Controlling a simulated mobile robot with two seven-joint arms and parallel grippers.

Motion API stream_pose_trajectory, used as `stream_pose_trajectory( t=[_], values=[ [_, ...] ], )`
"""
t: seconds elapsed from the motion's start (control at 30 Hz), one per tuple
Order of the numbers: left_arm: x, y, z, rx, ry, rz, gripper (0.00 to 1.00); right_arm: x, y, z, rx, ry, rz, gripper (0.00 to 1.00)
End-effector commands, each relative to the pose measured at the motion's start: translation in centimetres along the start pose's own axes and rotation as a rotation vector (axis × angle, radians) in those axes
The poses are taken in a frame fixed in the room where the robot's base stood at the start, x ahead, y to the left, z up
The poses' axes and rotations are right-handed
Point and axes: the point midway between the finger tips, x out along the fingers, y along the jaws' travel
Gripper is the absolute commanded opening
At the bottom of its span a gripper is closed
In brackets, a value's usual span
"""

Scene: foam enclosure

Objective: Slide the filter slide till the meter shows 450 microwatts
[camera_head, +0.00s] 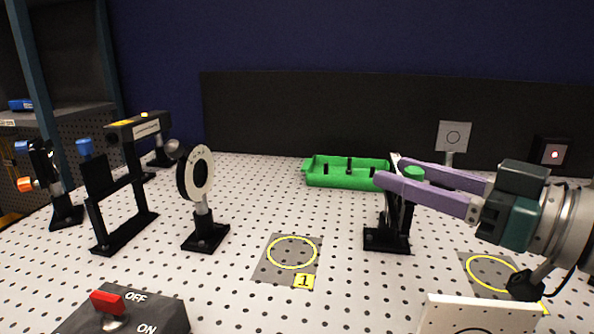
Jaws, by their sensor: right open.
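A black post mount (388,240) stands right of centre on the perforated table. A green knob (414,172) shows at its top, between the fingers; I take this to be the filter slide, largely hidden by my gripper. My right gripper (390,171) reaches in from the right with two purple fingers, open, one on the near side and one on the far side of the mount's top. I cannot tell whether they touch it. A white panel (480,316) at the bottom right may be the meter; no reading is visible. My left gripper is not in view.
A green tray (345,180) lies behind the mount. A round black-and-white disc (200,172) stands left of centre. A marked pad (270,270) is empty.

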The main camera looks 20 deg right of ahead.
Motion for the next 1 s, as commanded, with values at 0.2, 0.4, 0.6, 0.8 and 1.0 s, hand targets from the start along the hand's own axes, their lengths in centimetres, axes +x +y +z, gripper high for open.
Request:
stream_pose_trajectory(
  t=[0.2, 0.4, 0.6, 0.8, 1.0],
  values=[
    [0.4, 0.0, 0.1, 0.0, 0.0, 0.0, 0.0, 2.2, 0.0, 0.0, 0.0, 0.001, 0.0, 0.57],
    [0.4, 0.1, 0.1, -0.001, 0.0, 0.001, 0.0, 2.9, 0.0, 0.0, -0.001, -0.002, 0.0, 0.57],
    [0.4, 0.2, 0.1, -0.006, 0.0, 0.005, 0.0, 2.9, 0.0, 0.0, -0.001, -0.002, 0.0, 0.57],
    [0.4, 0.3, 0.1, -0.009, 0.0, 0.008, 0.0, 2.9, 0.0, 0.0, -0.001, -0.002, 0.0, 0.38],
    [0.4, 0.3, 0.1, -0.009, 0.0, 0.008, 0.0, 2.9, 0.0, 0.0, -0.001, -0.002, 0.0, 0.15]
  ],
)
